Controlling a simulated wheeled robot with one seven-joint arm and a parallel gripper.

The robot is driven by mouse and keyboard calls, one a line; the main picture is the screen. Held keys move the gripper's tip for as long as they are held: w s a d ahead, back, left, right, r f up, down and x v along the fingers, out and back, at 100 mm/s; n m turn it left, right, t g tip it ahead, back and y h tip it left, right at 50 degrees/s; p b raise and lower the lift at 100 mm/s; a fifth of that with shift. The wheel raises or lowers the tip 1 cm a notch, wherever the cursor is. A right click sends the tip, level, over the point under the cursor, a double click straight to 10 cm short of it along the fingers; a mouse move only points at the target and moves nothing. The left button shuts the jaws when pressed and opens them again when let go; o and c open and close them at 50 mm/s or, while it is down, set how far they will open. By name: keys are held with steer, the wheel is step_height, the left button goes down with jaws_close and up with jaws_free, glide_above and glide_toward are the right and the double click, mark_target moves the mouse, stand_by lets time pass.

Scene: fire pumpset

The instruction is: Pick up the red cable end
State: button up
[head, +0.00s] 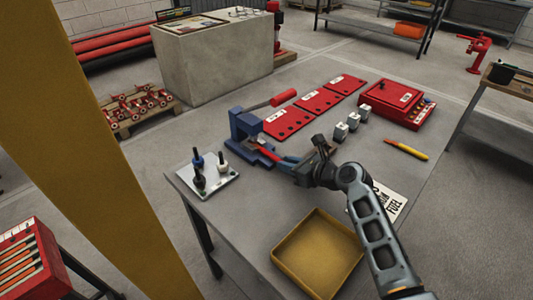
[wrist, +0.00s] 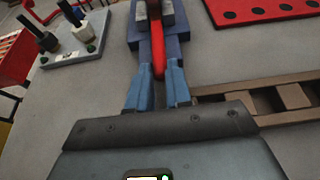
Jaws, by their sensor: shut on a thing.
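The red cable end (head: 268,150) lies in the blue bench press (head: 246,128) on the grey table. In the wrist view the red cable end (wrist: 157,50) is a long red piece running from the blue and grey press (wrist: 172,18) down between my blue fingertips. My gripper (head: 280,160) reaches in from the right, low over the table. In the wrist view my gripper (wrist: 158,82) is shut on the red cable end, a finger on each side. The cable's far part is partly hidden by the press.
The press has a red-handled lever (head: 284,98). A white plate (head: 208,184) with black and white posts stands left. A yellow tray (head: 318,256) sits in front. Red panels (head: 290,120), small grey blocks (head: 341,131) and a red box (head: 398,102) lie behind and to the right.

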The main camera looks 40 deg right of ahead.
jaws_close()
steer(key=shift+r, duration=0.4)
steer(key=r, duration=0.2)
steer(key=shift+s+r, duration=0.25)
steer(key=shift+r, duration=0.15)
steer(key=s, duration=0.5)
steer(key=s+b, duration=0.1)
steer(key=s, duration=0.5)
steer(key=s+b, duration=0.1)
steer(key=s, duration=0.5)
steer(key=shift+s+d, duration=0.25)
steer(key=shift+d, duration=0.05)
steer(key=shift+f, duration=0.1)
